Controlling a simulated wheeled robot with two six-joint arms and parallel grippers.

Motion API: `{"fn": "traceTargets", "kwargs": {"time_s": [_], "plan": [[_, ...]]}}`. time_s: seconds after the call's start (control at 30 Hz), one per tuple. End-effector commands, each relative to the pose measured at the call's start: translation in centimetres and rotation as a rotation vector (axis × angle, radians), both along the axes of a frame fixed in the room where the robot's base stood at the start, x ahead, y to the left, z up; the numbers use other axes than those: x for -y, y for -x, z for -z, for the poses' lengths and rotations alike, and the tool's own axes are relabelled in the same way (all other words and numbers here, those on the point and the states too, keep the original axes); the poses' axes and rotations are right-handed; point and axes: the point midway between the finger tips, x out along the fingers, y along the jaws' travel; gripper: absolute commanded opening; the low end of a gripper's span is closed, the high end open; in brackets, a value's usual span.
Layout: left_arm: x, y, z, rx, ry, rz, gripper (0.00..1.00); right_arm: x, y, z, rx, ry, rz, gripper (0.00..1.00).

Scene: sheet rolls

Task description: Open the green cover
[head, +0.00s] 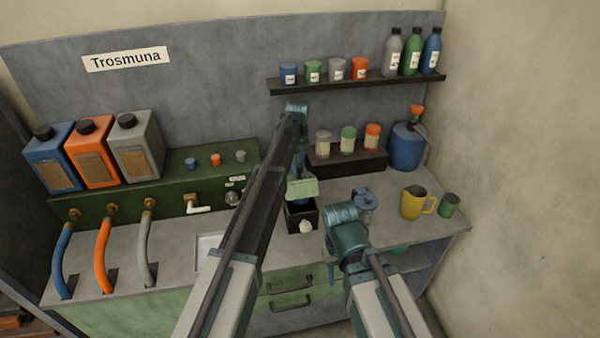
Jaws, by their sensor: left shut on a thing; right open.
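The pale green cover (302,188) is tilted up above a small dark open-topped box (302,222) on the counter, below the dark block. The box has a white knob on its front. My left gripper (300,174) is shut on the green cover from above; its fingertips are partly hidden by my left arm. My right gripper (364,202) is open to the right of the box, over the counter and apart from the cover; its fingers are hard to make out.
A yellow jug (416,203) and a green cup (449,205) stand at the right. A dark block (346,164) with several jars is behind. A green unit (180,170) with several canisters and hoses is at left. The shelf (358,84) is above.

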Motion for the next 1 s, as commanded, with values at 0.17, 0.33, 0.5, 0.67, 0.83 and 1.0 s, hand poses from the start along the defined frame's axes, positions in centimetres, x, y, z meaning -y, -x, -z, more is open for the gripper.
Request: {"fn": "traceTargets", "kwargs": {"time_s": [0.17, 0.33, 0.5, 0.67, 0.83, 1.0], "plan": [[-0.5, -2.1, -0.3, 0.009, 0.000, 0.001, 0.00, 0.0, 0.0, -0.3, 0.000, 0.000, 0.001, 0.50], [-0.6, -2.6, -0.3, 0.008, 0.001, 0.002, 0.00, 0.0, 0.0, -0.3, 0.000, 0.000, 0.001, 0.50], [-0.6, -2.6, -0.3, 0.008, 0.002, 0.002, 0.00, 0.0, 0.0, -0.3, 0.000, 0.000, 0.001, 0.50], [-0.5, -2.5, -0.3, 0.008, 0.002, 0.003, 0.00, 0.0, 0.0, -0.3, 0.000, 0.000, 0.001, 0.50], [-0.5, -2.5, -0.3, 0.007, 0.002, 0.002, 0.71, 0.0, 0.0, -0.3, 0.000, 0.000, 0.001, 0.50], [-0.6, -2.4, -0.4, 0.005, 0.001, 0.002, 0.73, 0.0, 0.0, -0.3, 0.000, 0.000, 0.001, 0.50]]}}
